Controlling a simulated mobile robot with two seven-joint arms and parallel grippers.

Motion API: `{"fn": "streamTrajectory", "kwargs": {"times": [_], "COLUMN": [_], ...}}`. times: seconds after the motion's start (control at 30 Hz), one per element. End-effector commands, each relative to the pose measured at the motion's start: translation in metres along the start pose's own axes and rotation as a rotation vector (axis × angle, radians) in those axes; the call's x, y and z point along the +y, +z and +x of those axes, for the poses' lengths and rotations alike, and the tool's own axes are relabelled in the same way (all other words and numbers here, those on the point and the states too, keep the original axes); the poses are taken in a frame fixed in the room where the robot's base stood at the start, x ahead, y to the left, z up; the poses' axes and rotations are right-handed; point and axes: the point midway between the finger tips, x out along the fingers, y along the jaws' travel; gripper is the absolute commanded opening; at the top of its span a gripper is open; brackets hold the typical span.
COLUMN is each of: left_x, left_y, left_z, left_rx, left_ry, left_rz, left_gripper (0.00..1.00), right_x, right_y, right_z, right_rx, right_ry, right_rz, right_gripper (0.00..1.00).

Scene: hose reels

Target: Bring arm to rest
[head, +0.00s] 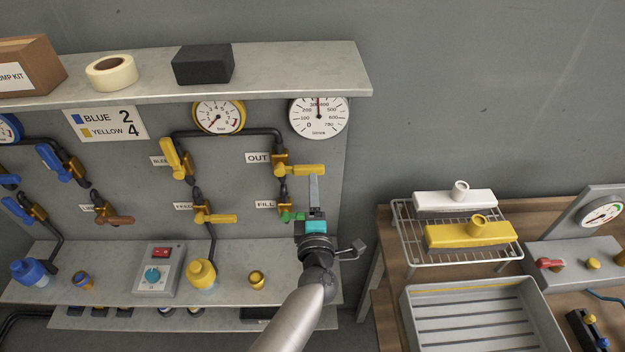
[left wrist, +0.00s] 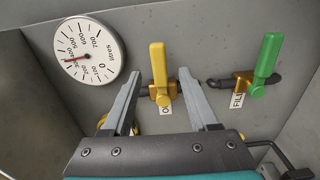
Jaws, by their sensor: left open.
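My left gripper (head: 314,180) is in front of the valve panel, just right of the OUT and FILL valves. In the left wrist view the gripper (left wrist: 160,80) is open, its two grey fingers apart with nothing held. The yellow OUT handle (head: 305,170) points right; in the left wrist view this handle (left wrist: 158,64) appears between the fingers, and I cannot tell how far beyond them. The green FILL handle (head: 291,216) also points right, partly near my gripper body; it shows clear of the fingers in the left wrist view (left wrist: 268,60). My right gripper is not in view.
A litres gauge (head: 318,120) hangs above right of the OUT valve. A shelf (head: 290,62) juts out above, and a ledge (head: 110,284) with bottles and a switch box (head: 158,270) lies below. A bench with a wire rack (head: 408,240) and grey tray (head: 420,320) stands right.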

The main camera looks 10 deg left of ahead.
Motion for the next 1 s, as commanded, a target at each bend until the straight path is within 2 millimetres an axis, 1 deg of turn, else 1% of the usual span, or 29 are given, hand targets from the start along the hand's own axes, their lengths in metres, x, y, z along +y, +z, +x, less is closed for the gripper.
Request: {"fn": "streamTrajectory", "kwargs": {"times": [0.1, 0.53, 0.57, 0.63, 0.67, 0.77, 0.8, 0.87, 0.9, 0.97, 1.0], "left_x": [0.000, -0.001, -0.004, -0.017, -0.027, -0.079, -0.107, -0.151, -0.180, -0.222, -0.249], "left_y": [0.000, 0.000, 0.000, 0.002, 0.003, 0.007, 0.009, 0.010, 0.010, 0.008, 0.006], "left_z": [-0.003, -0.003, -0.003, -0.006, -0.009, -0.024, -0.033, -0.050, -0.062, -0.082, -0.096], "left_rx": [0.000, -0.001, -0.004, -0.022, -0.037, -0.116, -0.160, -0.236, -0.288, -0.366, -0.420], "left_ry": [-0.001, -0.001, -0.004, -0.016, -0.027, -0.079, -0.108, -0.156, -0.188, -0.237, -0.269], "left_rz": [-0.001, 0.002, 0.007, 0.041, 0.067, 0.204, 0.276, 0.391, 0.468, 0.577, 0.647], "left_gripper": [0.60, 0.60, 0.60, 0.60, 0.60, 0.60, 0.60, 0.60, 0.60, 0.60, 0.60], "right_x": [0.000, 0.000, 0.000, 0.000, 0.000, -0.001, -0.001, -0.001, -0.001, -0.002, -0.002], "right_y": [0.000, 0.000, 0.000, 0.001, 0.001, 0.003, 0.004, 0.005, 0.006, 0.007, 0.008], "right_z": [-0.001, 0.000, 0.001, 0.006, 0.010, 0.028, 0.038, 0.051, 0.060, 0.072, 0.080], "right_rx": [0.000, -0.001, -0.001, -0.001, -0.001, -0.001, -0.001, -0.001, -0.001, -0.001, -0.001], "right_ry": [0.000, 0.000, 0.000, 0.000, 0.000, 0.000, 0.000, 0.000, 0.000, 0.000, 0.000], "right_rz": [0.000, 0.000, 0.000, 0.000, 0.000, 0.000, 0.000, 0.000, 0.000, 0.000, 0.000], "right_gripper": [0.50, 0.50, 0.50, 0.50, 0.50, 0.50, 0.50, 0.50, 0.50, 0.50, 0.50]}}
